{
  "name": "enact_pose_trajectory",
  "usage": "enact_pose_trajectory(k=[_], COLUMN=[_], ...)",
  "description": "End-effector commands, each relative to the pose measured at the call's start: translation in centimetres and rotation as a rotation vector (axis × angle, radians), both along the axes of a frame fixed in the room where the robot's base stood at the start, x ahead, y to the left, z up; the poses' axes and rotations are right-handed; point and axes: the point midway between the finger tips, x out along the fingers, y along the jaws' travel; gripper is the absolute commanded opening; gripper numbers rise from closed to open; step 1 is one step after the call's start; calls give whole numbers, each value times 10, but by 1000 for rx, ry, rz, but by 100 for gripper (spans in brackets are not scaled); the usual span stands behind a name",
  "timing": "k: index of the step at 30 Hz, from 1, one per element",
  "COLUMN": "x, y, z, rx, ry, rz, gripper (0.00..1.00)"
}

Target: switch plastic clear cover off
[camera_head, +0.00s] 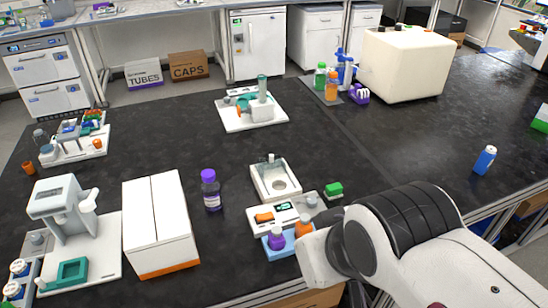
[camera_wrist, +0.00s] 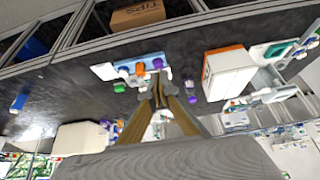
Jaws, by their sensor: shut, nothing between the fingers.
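A white instrument (camera_head: 263,190) with a round plate stands near the middle of the bench in the head view. In front of it is a white unit (camera_head: 265,218) with a small display and an orange part. I cannot make out a clear plastic cover or a switch for certain on either. In the wrist view my gripper (camera_wrist: 161,84) is shut and empty, its brown fingers together. Past the fingertips there is a light-blue and white unit (camera_wrist: 128,64) with several coloured caps. My fingertips are hidden in the head view; I cannot tell if they touch anything.
A white box with an orange base (camera_head: 158,225) and a purple-capped bottle (camera_head: 211,190) stand left of the instrument. A green-topped item (camera_head: 334,190) is at its right. A large cream container (camera_head: 404,65) stands farther back. The bench between is mostly clear.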

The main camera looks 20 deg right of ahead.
Motion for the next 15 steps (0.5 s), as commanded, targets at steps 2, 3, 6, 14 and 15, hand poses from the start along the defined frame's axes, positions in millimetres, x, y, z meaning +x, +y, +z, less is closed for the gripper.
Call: enact_pose_trajectory(k=[2, 3, 6, 14, 15], x=[6, 10, 24, 77, 87], y=[-2, -4, -9, -31, -35], z=[4, 6, 14, 45, 50], rx=[-1, -3, -6, -11, -11], ry=[-10, -17, -42, -143, -161], rz=[-12, -21, -48, -154, -171], gripper=[0, 0, 0, 0, 0])
